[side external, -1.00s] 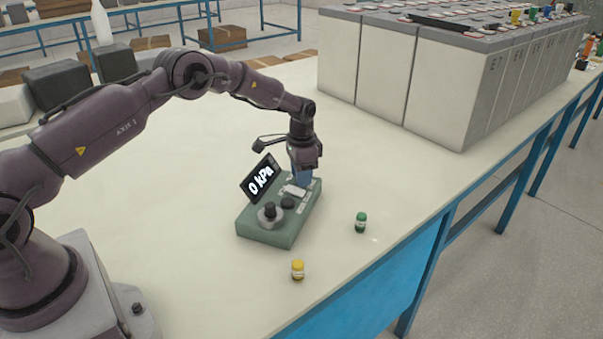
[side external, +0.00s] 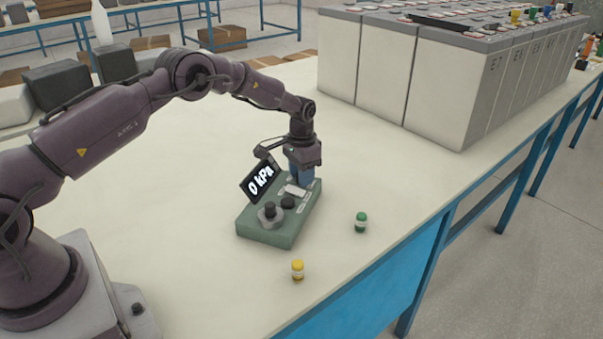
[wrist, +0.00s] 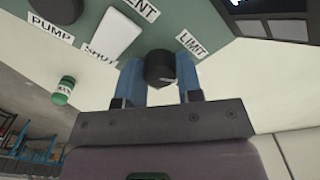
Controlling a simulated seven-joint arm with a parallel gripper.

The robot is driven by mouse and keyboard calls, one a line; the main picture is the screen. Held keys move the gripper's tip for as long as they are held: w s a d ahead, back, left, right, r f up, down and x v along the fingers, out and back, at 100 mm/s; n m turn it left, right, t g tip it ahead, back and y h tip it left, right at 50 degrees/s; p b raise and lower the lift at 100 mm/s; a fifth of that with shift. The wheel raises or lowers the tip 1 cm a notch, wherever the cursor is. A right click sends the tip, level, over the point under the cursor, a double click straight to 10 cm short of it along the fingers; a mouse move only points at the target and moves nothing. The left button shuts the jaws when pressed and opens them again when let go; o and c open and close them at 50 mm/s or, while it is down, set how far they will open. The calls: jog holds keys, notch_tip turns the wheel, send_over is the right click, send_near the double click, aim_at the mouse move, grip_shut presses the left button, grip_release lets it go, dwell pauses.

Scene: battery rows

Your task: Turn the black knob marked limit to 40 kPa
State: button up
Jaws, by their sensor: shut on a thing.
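The green control box (side external: 262,236) stands on the pale table, with a tilted black display (side external: 260,180) reading 0 kPa. In the wrist view the black knob (wrist: 159,66) sits beside the LIMIT label (wrist: 190,44). A small light mark shows on the knob's near edge. My gripper (wrist: 160,80) is shut on this knob, one blue finger on each side. In the side view my gripper (side external: 301,178) points down at the box's far end, and its fingers hide the knob.
A white switch (side external: 294,190), a dark round knob (side external: 288,202) and a larger knob on a grey base (side external: 270,212) are also on the box. A green-capped bottle (side external: 361,222) and a yellow bottle (side external: 298,270) stand nearby. Large battery cells (side external: 440,85) stand behind.

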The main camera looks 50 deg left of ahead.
aim_at(296, 186)
jog(key=o, duration=0.6)
jog(key=shift+o, duration=0.2)
notch_tip(296, 186, up, 13)
jog(key=s+d+r+t, duration=0.2)
jog(key=s+r, duration=0.3)
jog(key=s, duration=0.6)
jog(key=s+d+r+n+t, duration=0.1)
jog(key=s+d+r, duration=0.4)
jog(key=s, duration=0.7)
jog(key=s+d+r+t, duration=0.2)
jog(key=s+r, duration=0.5)
jog(key=s, duration=0.4)
jog(key=shift+s+d+r+t, duration=0.2)
jog(key=shift+s+d+t, duration=0.15)
jog(key=shift+d, duration=0.5)
